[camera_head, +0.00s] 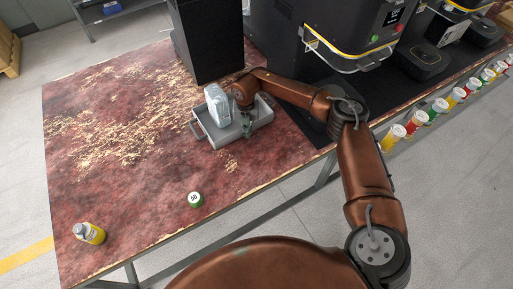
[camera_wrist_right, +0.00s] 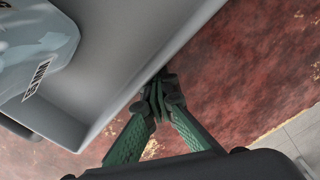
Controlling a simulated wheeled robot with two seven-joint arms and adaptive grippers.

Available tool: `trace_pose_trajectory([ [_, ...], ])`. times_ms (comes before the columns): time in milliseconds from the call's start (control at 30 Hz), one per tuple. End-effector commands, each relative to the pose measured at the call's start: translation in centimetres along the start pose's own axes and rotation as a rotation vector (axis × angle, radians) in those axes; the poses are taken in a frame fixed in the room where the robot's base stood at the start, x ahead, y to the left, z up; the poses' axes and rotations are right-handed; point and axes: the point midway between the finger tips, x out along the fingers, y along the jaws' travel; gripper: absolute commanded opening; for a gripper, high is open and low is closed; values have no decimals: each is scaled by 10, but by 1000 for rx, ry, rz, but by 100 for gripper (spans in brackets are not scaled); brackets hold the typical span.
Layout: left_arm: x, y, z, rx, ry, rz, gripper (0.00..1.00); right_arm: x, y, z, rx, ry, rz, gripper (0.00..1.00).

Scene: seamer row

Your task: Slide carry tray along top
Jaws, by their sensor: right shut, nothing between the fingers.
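The grey carry tray (camera_head: 222,141) stands on the red-brown worn bench top, near the dark machines. A pale, bluish translucent item (camera_head: 216,104) sits in the tray's left part; in the right wrist view its barcode label shows inside the tray (camera_wrist_right: 118,82). My left gripper is not in view.
A dark tall box (camera_head: 208,42) stands behind the tray. A green-and-white puck (camera_head: 195,199) and a yellow can (camera_head: 89,233) are near the front edge. The bench's left half (camera_head: 80,185) is mostly clear.

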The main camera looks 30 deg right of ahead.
Motion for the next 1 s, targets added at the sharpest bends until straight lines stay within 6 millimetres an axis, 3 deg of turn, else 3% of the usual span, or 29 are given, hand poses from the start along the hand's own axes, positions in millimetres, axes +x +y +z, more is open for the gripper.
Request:
trace_pose_trajectory([
  [333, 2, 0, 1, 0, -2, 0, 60, -1, 2, 3, 0, -3, 2, 0],
  [1000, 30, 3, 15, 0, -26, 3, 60, 0, 22, 35, 0, -2, 1, 0],
])
